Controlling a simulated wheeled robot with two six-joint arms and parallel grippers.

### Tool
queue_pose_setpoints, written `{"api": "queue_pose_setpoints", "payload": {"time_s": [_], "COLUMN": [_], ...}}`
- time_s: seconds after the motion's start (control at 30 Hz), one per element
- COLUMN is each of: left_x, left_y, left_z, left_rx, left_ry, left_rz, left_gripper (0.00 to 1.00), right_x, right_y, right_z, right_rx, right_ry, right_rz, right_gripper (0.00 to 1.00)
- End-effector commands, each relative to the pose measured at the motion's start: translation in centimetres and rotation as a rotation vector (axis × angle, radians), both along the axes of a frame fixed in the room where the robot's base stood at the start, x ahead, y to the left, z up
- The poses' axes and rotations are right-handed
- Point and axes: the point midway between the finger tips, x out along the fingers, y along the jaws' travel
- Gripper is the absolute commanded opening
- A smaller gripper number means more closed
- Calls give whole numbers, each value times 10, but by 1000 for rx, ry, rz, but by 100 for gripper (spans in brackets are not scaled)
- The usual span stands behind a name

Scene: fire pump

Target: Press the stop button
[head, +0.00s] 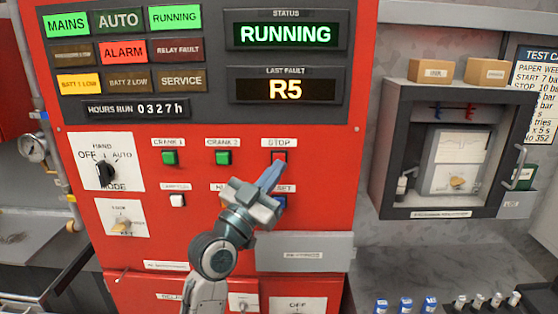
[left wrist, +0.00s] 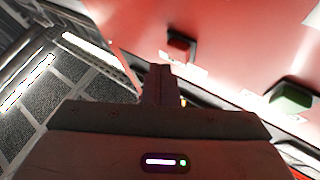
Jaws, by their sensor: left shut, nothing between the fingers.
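The stop button (head: 279,156) is a small red button in a dark frame under the STOP label on the red panel. My left gripper (head: 271,173) is shut and empty, its fingers just below the button and partly covering its lower part. In the left wrist view the red button (left wrist: 180,49) shows just beyond the shut fingertips (left wrist: 160,70). A small gap seems to lie between them, but I cannot tell the depth. The status display (head: 286,35) reads RUNNING. My right gripper is not in view.
Green crank buttons (head: 169,158) (head: 223,157) sit left of the stop button. A blue button (head: 280,201) is below it, partly behind my gripper. The mode knob (head: 105,173) is at the left. An open-fronted grey box (head: 384,160) hangs at the right.

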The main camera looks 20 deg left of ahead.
Motion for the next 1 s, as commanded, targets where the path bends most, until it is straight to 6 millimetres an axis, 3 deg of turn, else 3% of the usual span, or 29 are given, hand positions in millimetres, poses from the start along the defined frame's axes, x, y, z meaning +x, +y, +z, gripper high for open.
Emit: {"api": "queue_pose_setpoints", "payload": {"time_s": [1.0], "left_x": [11], "left_y": [3], "left_z": [0], "left_rx": [0], "left_ry": [0], "left_rz": [0], "left_gripper": [0], "right_x": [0], "right_y": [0], "right_z": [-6], "right_rx": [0], "right_ry": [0], "right_rz": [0], "right_gripper": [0]}}
